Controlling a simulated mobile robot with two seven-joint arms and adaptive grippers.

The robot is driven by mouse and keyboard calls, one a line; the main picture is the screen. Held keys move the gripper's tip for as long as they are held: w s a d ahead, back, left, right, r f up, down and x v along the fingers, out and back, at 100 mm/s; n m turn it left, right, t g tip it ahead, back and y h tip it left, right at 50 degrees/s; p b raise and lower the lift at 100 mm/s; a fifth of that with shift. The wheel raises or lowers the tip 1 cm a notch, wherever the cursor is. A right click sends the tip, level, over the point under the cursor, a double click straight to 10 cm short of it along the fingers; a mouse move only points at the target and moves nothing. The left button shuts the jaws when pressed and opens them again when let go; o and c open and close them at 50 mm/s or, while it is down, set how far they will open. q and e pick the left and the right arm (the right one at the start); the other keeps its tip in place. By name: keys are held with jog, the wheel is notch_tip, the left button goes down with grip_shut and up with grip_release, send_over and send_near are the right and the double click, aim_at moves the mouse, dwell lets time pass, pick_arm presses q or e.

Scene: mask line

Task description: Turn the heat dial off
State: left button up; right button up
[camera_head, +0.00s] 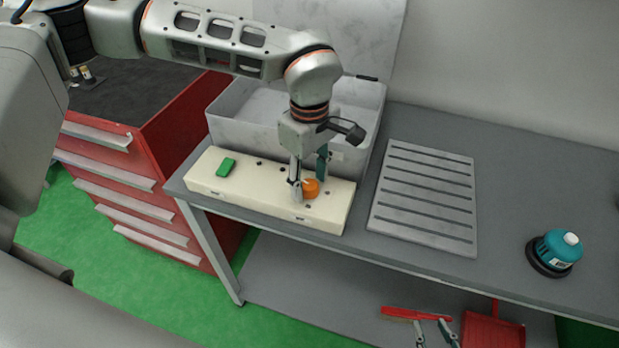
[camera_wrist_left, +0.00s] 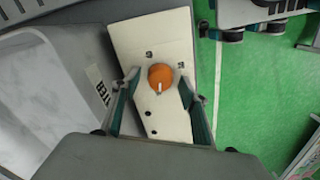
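An orange heat dial (camera_head: 311,187) with a white pointer line sits near the right end of a cream control box (camera_head: 240,200) on the grey table. My left gripper (camera_head: 309,172) points down over the dial. In the left wrist view, the orange dial (camera_wrist_left: 160,77) lies between the spread fingers of the left gripper (camera_wrist_left: 156,88), with a gap on each side. Its white pointer faces the lower edge of that picture. My right gripper (camera_head: 432,331) is open and empty at the bottom edge of the head view, below the table front.
A green switch (camera_head: 226,167) is on the box's left end. A pale grey bin (camera_head: 235,125) stands behind it. A red dustpan (camera_head: 490,332) is below. A red drawer cabinet (camera_head: 180,150) stands left.

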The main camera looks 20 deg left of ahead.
aim_at(309, 185)
pick_arm(q)
jog(key=shift+r, duration=0.1)
notch_tip(309, 185, up, 12)
dwell(0.5)
jog(key=shift+s+f, duration=0.1)
jog(key=shift+f, duration=0.1)
